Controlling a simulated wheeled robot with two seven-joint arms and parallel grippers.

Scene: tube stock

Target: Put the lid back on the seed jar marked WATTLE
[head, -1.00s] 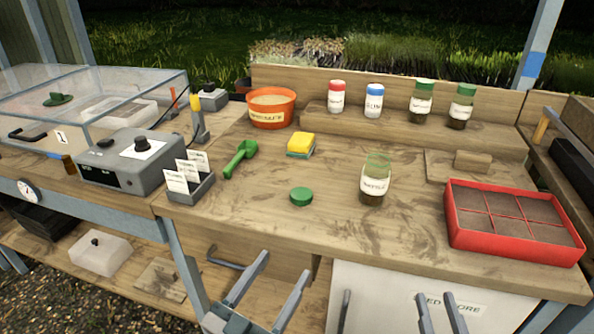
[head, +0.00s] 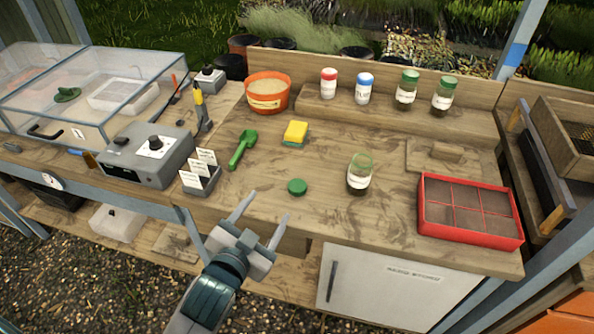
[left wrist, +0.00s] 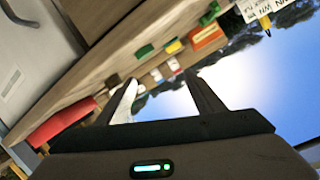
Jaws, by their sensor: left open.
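The seed jar (head: 359,176) stands open and upright on the bench, clear glass above a white label and dark contents. Its label read WATTLE in the earlier head view; it is too small to read now. A round green lid (head: 297,187) lies flat on the bench to the left of the jar, apart from it. My left gripper (head: 259,220) is open and empty, at the bench's front edge, in front and to the left of the lid. Its two fingers also show in the left wrist view (left wrist: 163,98), with nothing between them. My right gripper is out of view.
A red compartment tray (head: 470,210) lies right of the jar. Closed jars, two with green lids (head: 409,75), stand on the back shelf. A green scoop (head: 242,150), sponge (head: 295,133) and card holder (head: 200,178) are to the left. Bench around lid and jar is clear.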

